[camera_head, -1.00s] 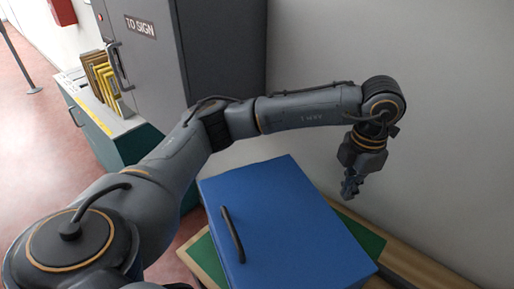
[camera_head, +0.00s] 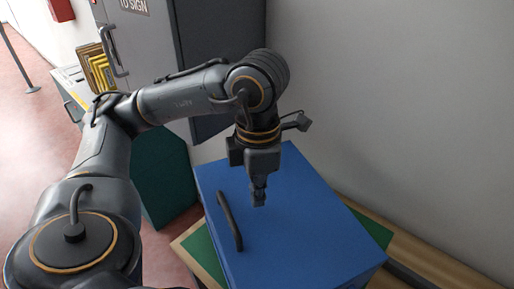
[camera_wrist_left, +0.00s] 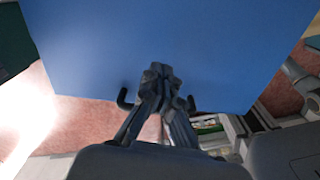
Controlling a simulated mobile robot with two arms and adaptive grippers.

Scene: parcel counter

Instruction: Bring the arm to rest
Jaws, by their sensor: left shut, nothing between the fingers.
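My left arm comes in from the left in the head view and bends down at the wrist. I cannot tell the exact gap between gripper and box. My right gripper is not in view.
The blue box stands on a green mat (camera_head: 203,256) on a wooden counter (camera_head: 420,255). A grey cabinet (camera_head: 215,40) with a "TO SIGN" label stands behind. Yellow-edged frames or envelopes (camera_head: 98,68) stand at the left. A plain wall is at the right.

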